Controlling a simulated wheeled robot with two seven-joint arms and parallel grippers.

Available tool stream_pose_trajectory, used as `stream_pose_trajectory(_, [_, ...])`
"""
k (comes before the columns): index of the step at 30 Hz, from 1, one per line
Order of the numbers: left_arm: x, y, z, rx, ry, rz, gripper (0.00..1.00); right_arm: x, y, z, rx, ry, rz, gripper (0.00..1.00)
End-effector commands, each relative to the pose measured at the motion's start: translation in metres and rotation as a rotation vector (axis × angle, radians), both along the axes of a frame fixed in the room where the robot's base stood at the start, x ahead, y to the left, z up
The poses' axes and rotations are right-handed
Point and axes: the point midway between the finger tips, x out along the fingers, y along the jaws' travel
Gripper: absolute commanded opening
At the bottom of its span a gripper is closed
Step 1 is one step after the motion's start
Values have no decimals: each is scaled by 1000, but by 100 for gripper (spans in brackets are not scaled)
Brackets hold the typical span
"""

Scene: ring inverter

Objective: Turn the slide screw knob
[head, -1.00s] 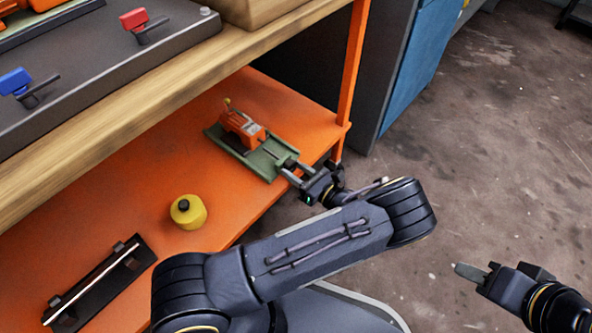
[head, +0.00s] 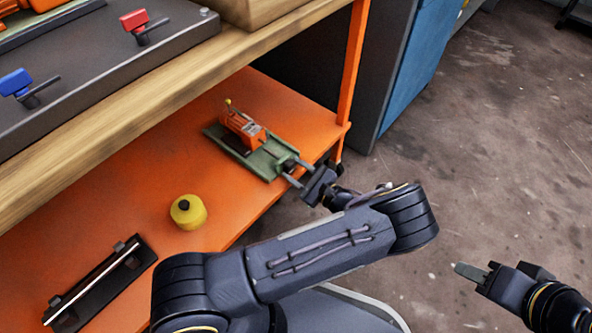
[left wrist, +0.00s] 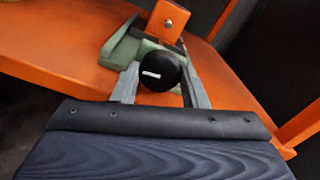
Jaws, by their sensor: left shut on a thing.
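The slide screw knob is a round black knob (left wrist: 158,72) with a short white mark, seen in the left wrist view. In the head view it is a small dark knob (head: 289,165) at the near end of a green base (head: 266,160) that carries an orange block (head: 241,128). My left gripper (head: 293,173) reaches over the front edge of the orange shelf, with one finger on each side of the knob, shut on it. The fingers also show in the left wrist view (left wrist: 160,88). My right gripper (head: 472,275) hangs over the floor at the right, away from the device; its finger gap is unclear.
The orange shelf (head: 130,195) lies under a wooden bench top (head: 180,85). A yellow container (head: 188,212) and a black holder with a pale rod (head: 98,283) stand on the shelf. An orange post (head: 352,75) rises near the device. Open floor is at right.

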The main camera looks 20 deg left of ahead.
Motion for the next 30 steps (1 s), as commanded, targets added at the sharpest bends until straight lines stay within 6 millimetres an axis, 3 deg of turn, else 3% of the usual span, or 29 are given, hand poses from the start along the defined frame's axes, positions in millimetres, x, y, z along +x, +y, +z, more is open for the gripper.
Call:
stream_pose_trajectory(15, [0, -1, -1, -9, -20, -2, 17, 0, 0, 0, 0, 0, 0, 36])
stream_pose_trajectory(16, [0, -1, -1, -9, -20, -2, 42, 0, 0, 0, 0, 0, 0, 36])
stream_pose_trajectory(20, [0, -1, -1, -9, -20, -2, 59, 0, 0, 0, 0, 0, 0, 36])
stream_pose_trajectory(30, [-1, -3, 0, -8, -20, -1, 62, 0, 0, 1, 0, 0, 0, 36])
